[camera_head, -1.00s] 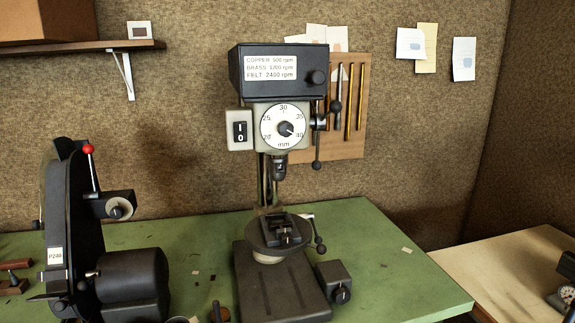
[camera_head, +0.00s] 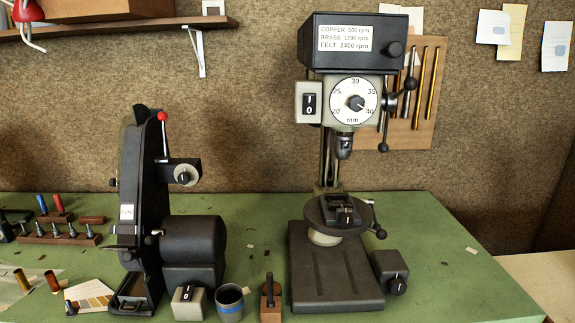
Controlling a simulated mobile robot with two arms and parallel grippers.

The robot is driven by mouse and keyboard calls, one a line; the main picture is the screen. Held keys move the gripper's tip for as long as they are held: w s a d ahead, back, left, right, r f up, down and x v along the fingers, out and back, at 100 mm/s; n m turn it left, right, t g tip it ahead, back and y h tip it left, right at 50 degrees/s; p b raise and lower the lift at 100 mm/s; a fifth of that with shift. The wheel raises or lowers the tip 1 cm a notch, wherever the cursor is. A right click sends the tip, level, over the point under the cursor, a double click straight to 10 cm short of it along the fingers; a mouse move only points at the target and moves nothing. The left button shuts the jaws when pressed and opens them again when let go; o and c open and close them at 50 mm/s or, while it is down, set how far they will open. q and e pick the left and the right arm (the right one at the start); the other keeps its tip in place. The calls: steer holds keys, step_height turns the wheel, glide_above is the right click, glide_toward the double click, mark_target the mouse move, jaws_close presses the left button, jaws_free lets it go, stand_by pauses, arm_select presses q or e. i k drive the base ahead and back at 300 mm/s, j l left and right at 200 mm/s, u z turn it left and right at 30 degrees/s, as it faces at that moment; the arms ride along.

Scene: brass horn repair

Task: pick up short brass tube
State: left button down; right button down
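A short brass-coloured cylinder (camera_head: 22,280) stands at the lower left of the green bench, near the front; it looks like a short brass tube. A reddish-brown, copper-like cylinder (camera_head: 52,281) stands just right of it. A smaller piece (camera_head: 70,307) is in front of that, too small to tell its kind. Neither of my grippers is in view.
A belt sander (camera_head: 140,210) and a drill press (camera_head: 340,270) stand on the green bench (camera_head: 450,240). A blue-banded cup (camera_head: 229,302) and colour-swatch card (camera_head: 90,295) are near the front. A tool rack (camera_head: 62,238) is at left. The bench's right side is mostly clear.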

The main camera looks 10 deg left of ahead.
mark_target(19, 274)
steer(key=u, duration=2)
steer(key=i+j, duration=0.2)
steer(key=i, duration=0.15)
steer(key=i+j, duration=0.15)
steer(key=i, duration=0.15)
